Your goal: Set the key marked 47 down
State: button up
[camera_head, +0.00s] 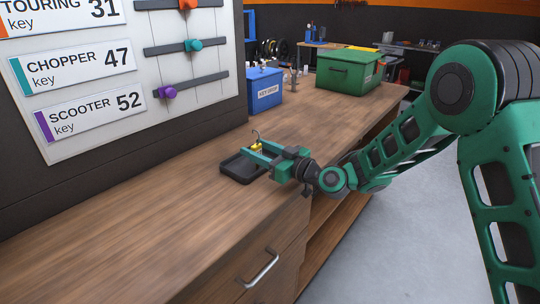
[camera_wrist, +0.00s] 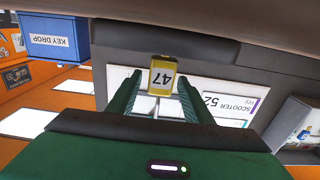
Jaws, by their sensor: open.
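The key marked 47 has a yellow tag (camera_head: 256,147) with a dark hooked part above it. In the wrist view the tag (camera_wrist: 163,76) reads 47 upside down and stands between my fingertips. My gripper (camera_head: 253,151) is open over the black tray (camera_head: 237,174) on the wooden counter, with a finger on each side of the tag. In the wrist view my gripper (camera_wrist: 158,88) shows both green fingers apart. I cannot tell whether the tag touches a finger or the tray floor; the fingers hide its lower part in the head view.
A blue key drop box (camera_head: 264,90), also in the wrist view (camera_wrist: 55,40), and a green toolbox (camera_head: 347,74) stand farther back. A wall board (camera_head: 90,130) lists key names, with coloured knobs on bars. The wooden counter (camera_head: 130,220) is clear at front left.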

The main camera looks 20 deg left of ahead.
jog(key=v, duration=1.2)
jog(key=shift+d, duration=0.15)
jog(key=s+d+f+m+g+h, duration=0.1)
jog(key=s+d+f+m+h, duration=0.2)
jog(key=d, duration=0.9)
jog(key=s+d+m+g+h, duration=0.1)
jog(key=s+d+m+h, duration=0.15)
jog(key=d+h, duration=0.65)
jog(key=s+d+f+m+g+h, duration=0.1)
jog(key=s+d+f+m, duration=0.15)
jog(key=d, duration=1.35)
jog(key=s+d+r+m+g+h, duration=0.1)
jog(key=s+d+m, duration=0.5)
jog(key=s, duration=0.6)
jog(key=s+d+r+m+g+h, duration=0.2)
jog(key=s+d+m, duration=0.3)
jog(key=s+d, duration=0.6)
jog(key=shift+s+d+m+g, duration=0.3)
jog(key=shift+s+m+g, duration=0.1)
jog(key=shift+s+g, duration=0.2)
jog(key=shift+w+r, duration=0.1)
